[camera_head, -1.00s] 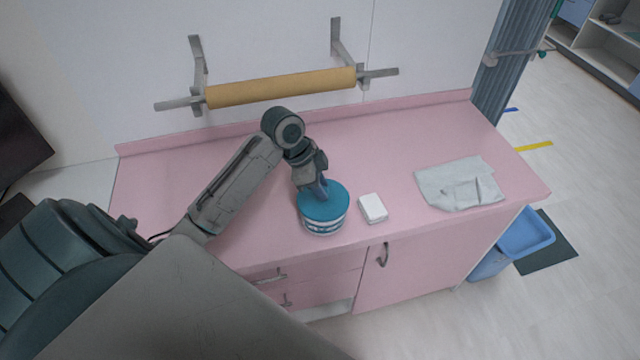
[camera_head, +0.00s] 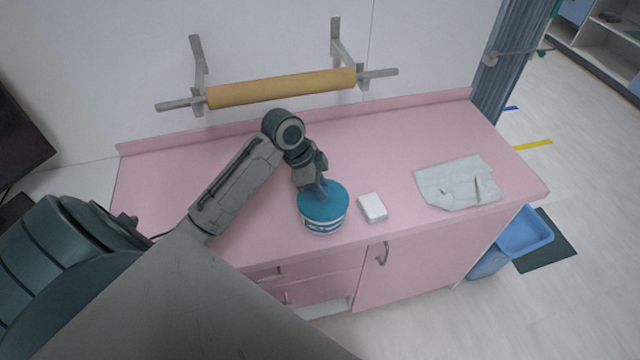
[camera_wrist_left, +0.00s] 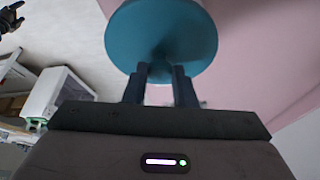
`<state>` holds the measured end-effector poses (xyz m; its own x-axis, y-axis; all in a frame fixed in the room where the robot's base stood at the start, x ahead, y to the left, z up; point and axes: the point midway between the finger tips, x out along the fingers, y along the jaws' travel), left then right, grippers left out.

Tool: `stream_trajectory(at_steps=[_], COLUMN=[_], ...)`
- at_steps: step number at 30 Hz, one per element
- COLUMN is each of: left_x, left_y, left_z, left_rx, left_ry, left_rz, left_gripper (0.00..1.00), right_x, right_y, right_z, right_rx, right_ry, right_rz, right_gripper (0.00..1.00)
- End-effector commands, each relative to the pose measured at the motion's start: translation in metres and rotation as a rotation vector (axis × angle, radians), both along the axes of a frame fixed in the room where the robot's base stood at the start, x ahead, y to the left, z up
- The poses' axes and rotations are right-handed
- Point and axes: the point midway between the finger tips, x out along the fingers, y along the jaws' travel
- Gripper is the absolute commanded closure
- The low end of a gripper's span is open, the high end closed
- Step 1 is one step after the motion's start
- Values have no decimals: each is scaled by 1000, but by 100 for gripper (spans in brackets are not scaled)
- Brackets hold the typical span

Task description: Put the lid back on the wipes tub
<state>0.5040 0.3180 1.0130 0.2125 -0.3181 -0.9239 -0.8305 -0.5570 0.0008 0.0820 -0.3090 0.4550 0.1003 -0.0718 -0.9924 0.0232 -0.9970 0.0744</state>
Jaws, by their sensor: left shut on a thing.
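The wipes tub (camera_head: 323,226), white and blue banded, stands upright near the front edge of the pink counter. Its round teal lid (camera_head: 325,207) lies level over the tub's top and looks lined up with it; I cannot tell whether it is fully seated. My left gripper (camera_head: 321,190) points down and is shut on the lid's upper side.
A small white block (camera_head: 372,208) lies just right of the tub. A grey-white cloth (camera_head: 450,185) lies farther right on the counter (camera_head: 400,150). A tan roll (camera_head: 280,87) hangs on wall brackets behind. A blue bin (camera_head: 525,238) stands beyond the right end.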

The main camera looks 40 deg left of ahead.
Motion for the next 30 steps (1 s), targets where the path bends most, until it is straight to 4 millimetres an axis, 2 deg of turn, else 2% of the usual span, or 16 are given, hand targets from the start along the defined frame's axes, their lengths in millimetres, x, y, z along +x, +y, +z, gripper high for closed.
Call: stream_trajectory(at_steps=[14, 15, 18, 25, 28, 30], left_x=[0, 0, 0, 0, 0, 0], left_y=[0, 0, 0, 0, 0, 0], left_z=[0, 0, 0, 0, 0, 0], left_rx=[1, 1, 1, 1, 1, 1], left_ry=[-1, -1, -1, -1, -1, -1], left_rz=[0, 0, 0, 0, 0, 0], left_gripper=[98, 72, 53, 49, 29, 29], right_x=[0, 0, 0, 0, 0, 0], right_y=[0, 0, 0, -2, -3, -3], right_z=[2, 2, 2, 2, 2, 2], right_rx=[0, 0, 0, -2, -3, -3], right_ry=[0, 0, 0, 0, 0, 0], right_rz=[0, 0, 0, 1, 1, 1], right_gripper=[16, 16, 16, 16, 16, 16])
